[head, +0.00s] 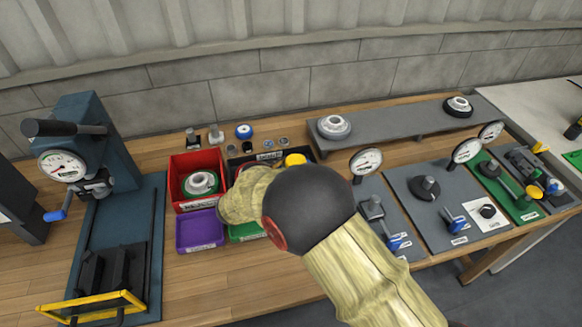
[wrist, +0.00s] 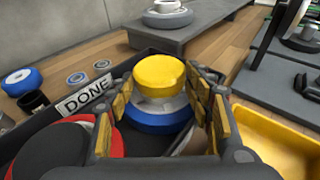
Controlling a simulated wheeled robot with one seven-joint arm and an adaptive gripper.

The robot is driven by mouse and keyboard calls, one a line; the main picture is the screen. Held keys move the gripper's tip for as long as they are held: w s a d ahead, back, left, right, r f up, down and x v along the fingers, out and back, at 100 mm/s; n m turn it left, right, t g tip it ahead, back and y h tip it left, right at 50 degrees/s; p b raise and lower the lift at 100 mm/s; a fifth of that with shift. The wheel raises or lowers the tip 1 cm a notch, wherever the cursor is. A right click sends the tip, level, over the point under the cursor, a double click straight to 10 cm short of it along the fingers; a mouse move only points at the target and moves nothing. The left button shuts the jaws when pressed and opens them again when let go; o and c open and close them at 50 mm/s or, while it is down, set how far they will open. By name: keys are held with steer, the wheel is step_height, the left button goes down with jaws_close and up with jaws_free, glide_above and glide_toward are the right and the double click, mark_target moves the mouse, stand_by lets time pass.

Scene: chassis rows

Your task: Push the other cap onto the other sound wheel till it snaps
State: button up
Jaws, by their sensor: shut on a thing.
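My gripper (wrist: 160,100) has a finger on each side of a round piece with a yellow top (wrist: 158,74), a grey band and a blue rim (wrist: 158,119). It is shut on this yellow-topped piece, above or inside the black DONE tray; I cannot tell which. The yellow top also shows in the head view (head: 295,160), beside my arm, which hides the gripper. A pale wheel-like part (head: 333,125) sits on the left of the grey raised shelf, and another with a dark rim (head: 458,105) on its right. I cannot tell if the held piece is the cap.
The black tray (wrist: 45,128) carries a DONE label and holds a red and black round piece (wrist: 60,152). A red bin (head: 176,165) holds another pale wheel. A blue round piece (head: 244,131) lies behind the trays. Gauge stations stand right; a blue press (head: 95,130) stands left.

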steer(key=shift+s+d+f, duration=0.1)
steer(key=shift+s+f, duration=0.05)
steer(key=shift+f, duration=0.45)
steer(key=o, duration=1.2)
steer(key=shift+f, duration=0.25)
steer(key=shift+s, duration=0.1)
steer(key=v, duration=0.4)
steer(key=r+v, duration=0.1)
steer(key=v, duration=0.7)
steer(key=shift+w+r, duration=0.2)
steer(key=shift+w, duration=0.1)
